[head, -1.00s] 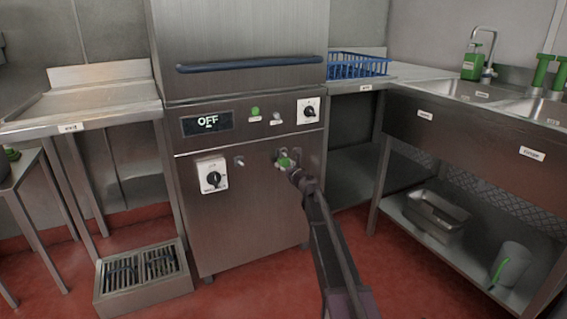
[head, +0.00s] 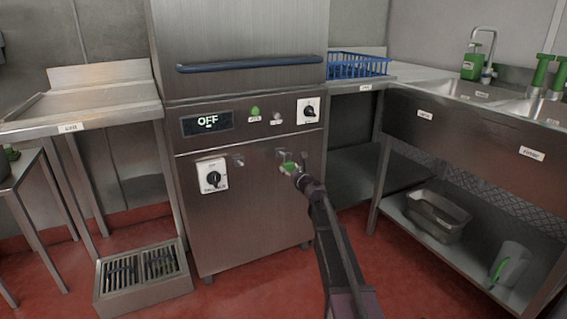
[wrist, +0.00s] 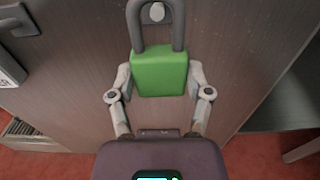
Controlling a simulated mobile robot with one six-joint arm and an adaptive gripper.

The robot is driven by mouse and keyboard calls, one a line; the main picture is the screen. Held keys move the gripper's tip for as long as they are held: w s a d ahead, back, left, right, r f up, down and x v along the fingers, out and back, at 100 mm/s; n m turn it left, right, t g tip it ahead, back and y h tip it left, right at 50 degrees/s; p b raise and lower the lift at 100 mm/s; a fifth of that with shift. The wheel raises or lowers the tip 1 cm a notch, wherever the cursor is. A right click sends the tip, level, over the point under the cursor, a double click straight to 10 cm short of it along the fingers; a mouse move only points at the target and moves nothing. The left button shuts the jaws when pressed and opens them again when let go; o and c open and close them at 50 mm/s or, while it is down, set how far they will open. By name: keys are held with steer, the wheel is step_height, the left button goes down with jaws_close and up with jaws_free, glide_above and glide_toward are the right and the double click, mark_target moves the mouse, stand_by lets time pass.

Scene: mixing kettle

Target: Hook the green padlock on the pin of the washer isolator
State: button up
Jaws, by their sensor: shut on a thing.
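The green padlock (wrist: 160,72) is held upright, its grey shackle pointing up. My gripper (wrist: 160,84) is shut on its body, one finger on each side; in the head view my gripper (head: 295,172) and the padlock (head: 288,167) are in front of the washer's lower panel. A round metal pin end (wrist: 157,12) shows inside the shackle loop in the wrist view. I cannot tell whether the shackle is around the pin or in front of it. The white isolator (head: 212,176) with a black rotary knob is further left, with another metal peg (head: 238,160) beside it.
The washer front (head: 235,225) is steel, with a blue handle bar (head: 250,64) and a display (head: 207,122) reading OFF. A white switch (head: 308,110) is above right. A sink bench (head: 470,130) stands to the right, and a floor grate box (head: 143,278) is low left.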

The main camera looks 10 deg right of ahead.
steer(key=shift+s+d, duration=0.2)
steer(key=shift+s, duration=0.4)
steer(key=shift+r, duration=0.1)
step_height(320, 180, up, 11)
steer(key=p, duration=1.1)
